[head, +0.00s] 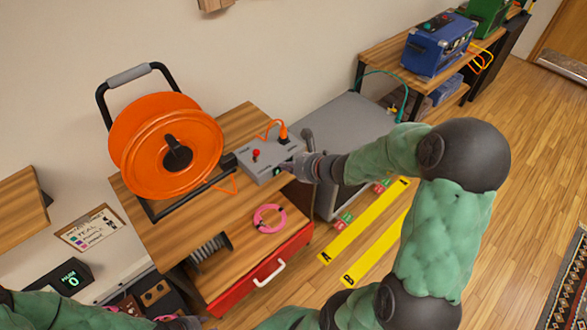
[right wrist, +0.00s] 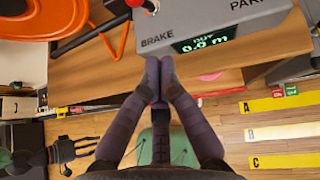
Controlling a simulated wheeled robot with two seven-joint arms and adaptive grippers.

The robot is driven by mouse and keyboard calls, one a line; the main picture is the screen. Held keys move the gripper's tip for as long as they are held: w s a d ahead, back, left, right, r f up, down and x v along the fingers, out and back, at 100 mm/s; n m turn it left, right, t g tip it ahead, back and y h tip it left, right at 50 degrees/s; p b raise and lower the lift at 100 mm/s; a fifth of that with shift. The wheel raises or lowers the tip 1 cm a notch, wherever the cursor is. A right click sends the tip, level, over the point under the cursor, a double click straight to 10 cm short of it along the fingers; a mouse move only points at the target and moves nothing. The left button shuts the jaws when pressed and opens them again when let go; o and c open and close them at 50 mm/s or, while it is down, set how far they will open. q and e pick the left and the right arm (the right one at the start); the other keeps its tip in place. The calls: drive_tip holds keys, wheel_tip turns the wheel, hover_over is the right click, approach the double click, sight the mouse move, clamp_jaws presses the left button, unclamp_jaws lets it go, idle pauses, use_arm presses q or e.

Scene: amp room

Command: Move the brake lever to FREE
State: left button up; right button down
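The grey control box (head: 268,158) sits on the wooden bench top beside the orange reel (head: 165,145). A red knob (head: 256,153) stands up from its top. In the right wrist view the word BRAKE shows on the box (right wrist: 215,15), beside a green-lit display (right wrist: 205,41).
A red drawer (head: 262,272) is below. A grey case (head: 345,125) stands to the right, and yellow strips (head: 365,235) lie on the floor. A blue amp (head: 438,43) stands farther back.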

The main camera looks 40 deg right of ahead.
sight(256, 155)
drive_tip(key=b+x, duration=0.1)
drive_tip(key=x, duration=0.2)
drive_tip(key=shift+w+a+f, duration=0.1)
drive_tip(key=shift+w+f, duration=0.05)
drive_tip(key=shift+f, duration=0.15)
drive_tip(key=shift+w+a+r+b, duration=0.1)
drive_tip(key=shift+w+a+b, duration=0.1)
drive_tip(key=shift+w, duration=0.55)
drive_tip(key=shift+w+a+r+b, duration=0.1)
drive_tip(key=shift+w+a+r, duration=0.05)
drive_tip(key=shift+w, duration=0.55)
drive_tip(key=shift+w+a+r+b, duration=0.1)
drive_tip(key=shift+w+a+b, duration=0.1)
drive_tip(key=shift+w, duration=0.55)
